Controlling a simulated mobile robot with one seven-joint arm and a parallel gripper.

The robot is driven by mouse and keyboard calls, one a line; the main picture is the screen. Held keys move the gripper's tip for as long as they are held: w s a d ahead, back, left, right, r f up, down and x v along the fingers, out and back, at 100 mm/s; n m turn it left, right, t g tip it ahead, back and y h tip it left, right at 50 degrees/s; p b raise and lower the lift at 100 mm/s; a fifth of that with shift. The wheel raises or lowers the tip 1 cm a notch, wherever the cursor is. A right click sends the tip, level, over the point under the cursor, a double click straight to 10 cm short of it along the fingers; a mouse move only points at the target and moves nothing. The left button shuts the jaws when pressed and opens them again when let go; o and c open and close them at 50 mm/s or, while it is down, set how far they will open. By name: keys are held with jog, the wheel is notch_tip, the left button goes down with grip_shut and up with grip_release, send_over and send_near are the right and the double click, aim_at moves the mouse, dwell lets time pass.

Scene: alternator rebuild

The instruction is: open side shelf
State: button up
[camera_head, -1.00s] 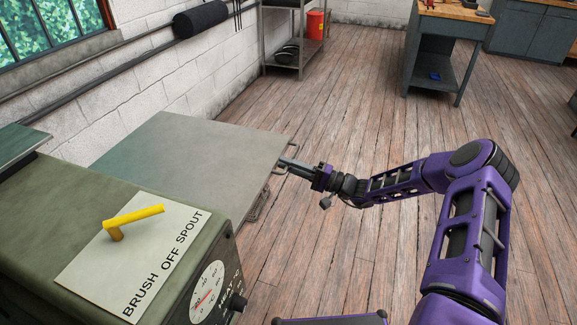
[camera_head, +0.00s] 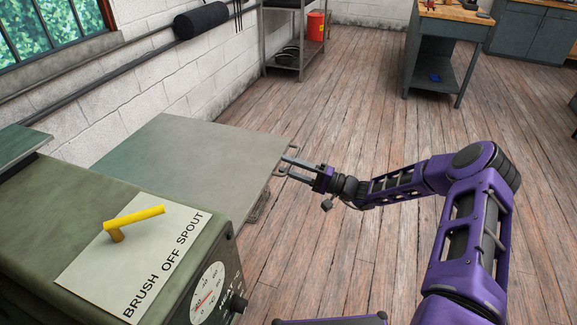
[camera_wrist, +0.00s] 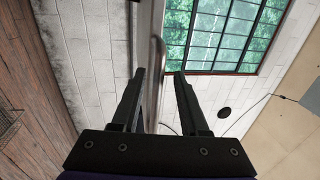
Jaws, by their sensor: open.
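The side shelf (camera_head: 190,155) is a flat grey-green panel beside the olive machine (camera_head: 60,215). It stands out roughly level towards the right. A thin rail-like handle (camera_wrist: 155,62) runs along its outer edge; in the head view only parts of it show. My gripper (camera_head: 284,166) is at this outer edge, with its two fingers apart. In the wrist view, my gripper (camera_wrist: 159,73) has one finger on each side of the handle, with gaps visible. Whether either finger touches it I cannot tell. What lies under the shelf is mostly hidden.
A yellow lever (camera_head: 134,219) and a dial (camera_head: 207,292) are on the machine. A white block wall (camera_head: 150,65) with pipes is behind the shelf. A metal rack (camera_head: 299,65) and a workbench (camera_head: 437,55) stand farther back. The wooden floor to the right is clear.

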jog(key=v, duration=1.7)
jog(key=shift+s+r, duration=0.1)
